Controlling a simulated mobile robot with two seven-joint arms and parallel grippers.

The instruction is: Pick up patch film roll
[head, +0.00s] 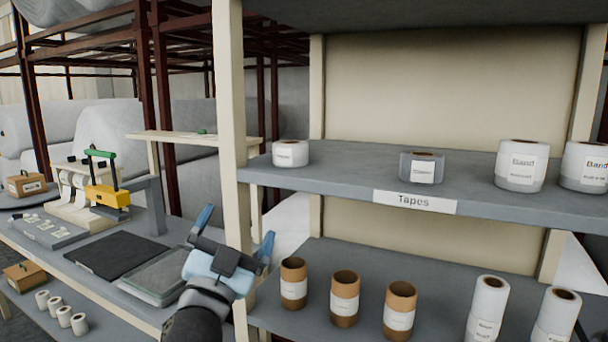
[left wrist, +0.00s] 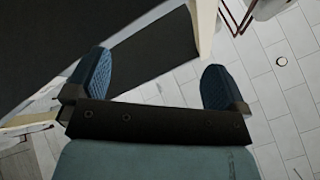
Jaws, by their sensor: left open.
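Several labelled rolls stand on a shelf unit in the head view; most labels are too small to read, so I cannot tell for sure which is the patch film roll. On the upper shelf are a short white roll (head: 290,154), a short grey film-like roll (head: 422,168) and two taller rolls (head: 521,166) marked "Band". My right gripper is out of view.
The upper shelf (head: 340,172) carries a "Tapes" sign. Brown rolls (head: 345,300) and white rolls (head: 487,310) stand on the lower shelf. The cream post (head: 230,100) is close to my gripper. A workbench at left holds a black mat (head: 122,255) and a yellow-green tool (head: 107,195).

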